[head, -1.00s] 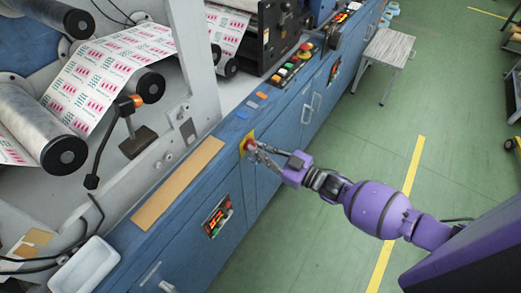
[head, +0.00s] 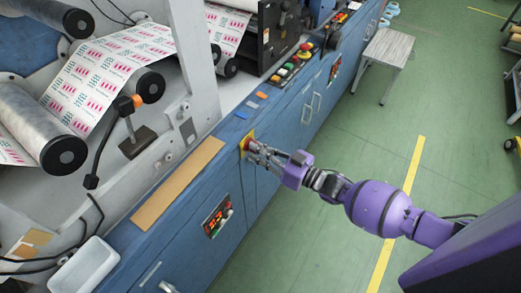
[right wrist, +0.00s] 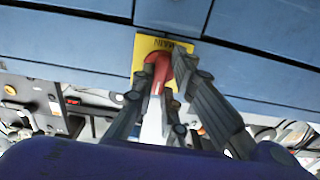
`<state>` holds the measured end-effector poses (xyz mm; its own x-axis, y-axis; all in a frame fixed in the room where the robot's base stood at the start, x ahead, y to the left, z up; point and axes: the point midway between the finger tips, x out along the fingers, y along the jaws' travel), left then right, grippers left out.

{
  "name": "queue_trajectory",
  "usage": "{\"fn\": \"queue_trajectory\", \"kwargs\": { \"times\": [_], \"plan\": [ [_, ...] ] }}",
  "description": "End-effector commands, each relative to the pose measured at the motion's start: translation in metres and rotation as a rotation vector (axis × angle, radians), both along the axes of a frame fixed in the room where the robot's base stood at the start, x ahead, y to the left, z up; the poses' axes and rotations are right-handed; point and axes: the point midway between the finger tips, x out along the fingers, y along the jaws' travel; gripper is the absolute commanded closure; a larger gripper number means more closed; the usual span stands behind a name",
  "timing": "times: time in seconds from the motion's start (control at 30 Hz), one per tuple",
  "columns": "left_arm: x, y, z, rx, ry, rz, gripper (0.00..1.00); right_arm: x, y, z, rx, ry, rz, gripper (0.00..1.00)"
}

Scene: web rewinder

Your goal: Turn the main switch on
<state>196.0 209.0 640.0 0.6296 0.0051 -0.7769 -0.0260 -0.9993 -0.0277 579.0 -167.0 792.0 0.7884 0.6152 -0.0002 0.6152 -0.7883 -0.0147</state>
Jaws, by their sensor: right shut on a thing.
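The main switch is a red handle (right wrist: 158,68) on a yellow plate (right wrist: 143,48) marked "MAIN" on the blue cabinet front. In the head view the yellow plate (head: 246,141) sits near the cabinet's top edge, and the handle is largely hidden by the fingers. My right gripper (head: 257,149) is at the switch; in the right wrist view (right wrist: 158,85) its dark fingers lie on both sides of the red handle and are shut on it. My left gripper is not in view.
A control panel with lit red displays (head: 217,216) is on the cabinet front below. A button panel (head: 291,64) lies farther along the top. A white tray (head: 86,268) is at the lower left. A stool (head: 384,55) stands on the open green floor.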

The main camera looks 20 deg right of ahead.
Motion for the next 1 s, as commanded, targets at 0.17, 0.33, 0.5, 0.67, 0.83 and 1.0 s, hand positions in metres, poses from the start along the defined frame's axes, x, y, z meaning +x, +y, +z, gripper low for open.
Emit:
{"fn": "queue_trajectory", "kwargs": {
  "times": [0.17, 0.33, 0.5, 0.67, 0.83, 1.0],
  "plan": [
    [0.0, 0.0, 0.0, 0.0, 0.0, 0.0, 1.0, 0.0, 0.0, 0.0, 0.002, 0.001, -0.001, 0.73],
    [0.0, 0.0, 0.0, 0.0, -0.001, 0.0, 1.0, 0.0, 0.0, 0.0, 0.001, 0.001, -0.001, 0.69],
    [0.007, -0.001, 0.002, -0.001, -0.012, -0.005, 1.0, -0.001, -0.001, 0.0, 0.001, 0.001, -0.001, 0.69],
    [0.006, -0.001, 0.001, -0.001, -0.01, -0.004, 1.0, -0.012, -0.01, -0.002, -0.001, 0.003, -0.001, 0.69],
    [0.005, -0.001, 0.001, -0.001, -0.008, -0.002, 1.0, -0.04, -0.031, -0.002, -0.002, 0.004, -0.002, 0.69],
    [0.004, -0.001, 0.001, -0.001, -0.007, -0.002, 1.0, -0.068, -0.053, -0.001, -0.002, 0.004, -0.002, 0.69]
  ]
}}
